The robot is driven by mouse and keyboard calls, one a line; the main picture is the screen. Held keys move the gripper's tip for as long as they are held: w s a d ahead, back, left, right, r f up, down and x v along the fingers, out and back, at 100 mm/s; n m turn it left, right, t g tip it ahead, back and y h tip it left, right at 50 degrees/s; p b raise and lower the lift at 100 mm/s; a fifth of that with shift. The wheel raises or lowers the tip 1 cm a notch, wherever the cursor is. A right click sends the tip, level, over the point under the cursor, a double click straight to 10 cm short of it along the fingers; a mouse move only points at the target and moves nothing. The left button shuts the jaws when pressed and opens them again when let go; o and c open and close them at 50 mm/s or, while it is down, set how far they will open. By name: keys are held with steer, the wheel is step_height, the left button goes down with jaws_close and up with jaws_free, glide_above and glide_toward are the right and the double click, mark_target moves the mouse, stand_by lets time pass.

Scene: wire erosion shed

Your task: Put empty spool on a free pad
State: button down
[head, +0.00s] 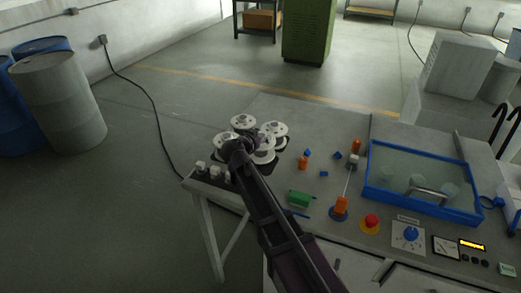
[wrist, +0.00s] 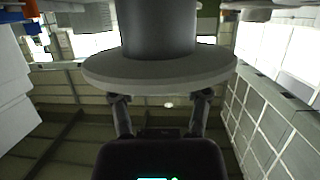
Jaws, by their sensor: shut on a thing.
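Several pale spools with round flanges cluster at the left end of the bench in the head view, among them a back one (head: 243,121) and a right one (head: 275,129). My gripper (wrist: 161,97) is shut on a spool (wrist: 160,72) with a wide grey flange and a dark drum, which fills the upper middle of the wrist view. In the head view my arm reaches into the cluster and hides the fingers. I cannot tell there which spool is held. Dark patches show under the cluster; I cannot make out a free pad.
The bench (head: 335,134) carries small blue and orange parts, a green block (head: 299,199), a red button (head: 371,221) and a blue-framed tank (head: 420,178) on the right. Small white pieces (head: 201,167) line the front left edge. Barrels (head: 62,100) stand at far left.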

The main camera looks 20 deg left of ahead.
steer(key=shift+f, duration=0.1)
stand_by(0.3)
steer(key=shift+f+b, duration=1.85)
steer(key=shift+f, duration=0.1)
steer(key=shift+c, duration=0.4)
jaws_free()
steer(key=shift+r, duration=0.2)
steer(key=p+v, duration=0.4)
steer(key=v, duration=0.8)
steer(key=shift+a, duration=0.1)
